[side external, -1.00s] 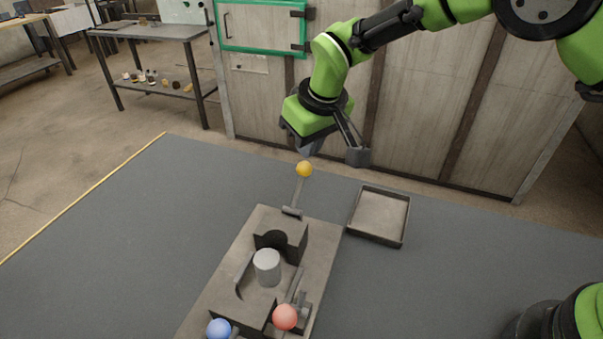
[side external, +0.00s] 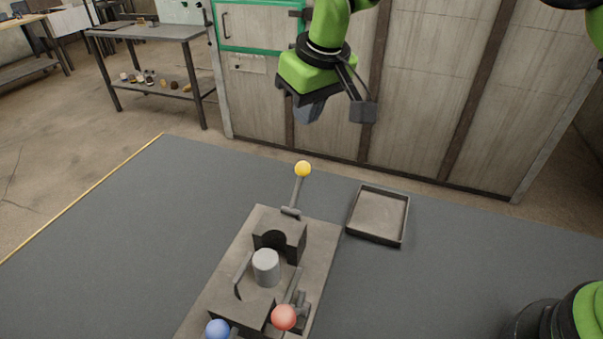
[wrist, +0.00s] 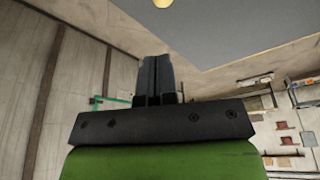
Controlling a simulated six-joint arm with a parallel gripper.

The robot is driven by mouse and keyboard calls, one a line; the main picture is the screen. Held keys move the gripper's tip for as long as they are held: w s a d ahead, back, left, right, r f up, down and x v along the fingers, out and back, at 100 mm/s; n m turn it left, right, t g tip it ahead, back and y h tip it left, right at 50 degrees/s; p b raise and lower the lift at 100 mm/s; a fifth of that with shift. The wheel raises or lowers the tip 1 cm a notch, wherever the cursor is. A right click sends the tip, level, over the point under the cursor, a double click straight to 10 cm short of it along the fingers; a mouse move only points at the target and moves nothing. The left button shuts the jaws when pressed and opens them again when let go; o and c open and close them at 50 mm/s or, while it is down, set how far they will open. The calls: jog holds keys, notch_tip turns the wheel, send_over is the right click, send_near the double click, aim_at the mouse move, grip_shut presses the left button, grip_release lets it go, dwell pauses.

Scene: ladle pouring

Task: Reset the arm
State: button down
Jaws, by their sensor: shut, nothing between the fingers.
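My gripper (side external: 309,112) hangs in the air above the far edge of the table, up and a little right of the yellow ball knob. In the wrist view its two fingers (wrist: 160,72) are together with nothing between them. The yellow ball (side external: 303,168) tops a lever at the back of the base plate (side external: 322,240); part of it also shows at the top of the wrist view (wrist: 163,2). A red ball knob (side external: 284,317) and a blue ball knob (side external: 218,329) stand at the plate's front. A light grey cylinder (side external: 266,266) stands upright among dark blocks on the plate.
A shallow square tray (side external: 379,215) lies on the grey table (side external: 130,235) right of the plate. A cabinet wall (side external: 430,90) stands behind my gripper. A workbench (side external: 150,35) stands at the back left. The table's left side is clear.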

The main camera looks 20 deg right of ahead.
jog(key=s+d+r+m+t+y, duration=0.1)
jog(key=s+d+r+m, duration=0.1)
jog(key=s+d+r, duration=0.4)
jog(key=s+d+r+m+t, duration=0.1)
jog(key=s+d+r, duration=0.3)
jog(key=r, duration=0.4)
jog(key=s+d+m+t, duration=0.1)
jog(key=s+d+m, duration=0.1)
jog(key=s, duration=0.7)
jog(key=s+d+f+m+t, duration=0.1)
jog(key=s+d+m, duration=0.1)
jog(key=s, duration=0.7)
jog(key=shift+d+f, duration=0.25)
jog(key=shift+d, duration=0.4)
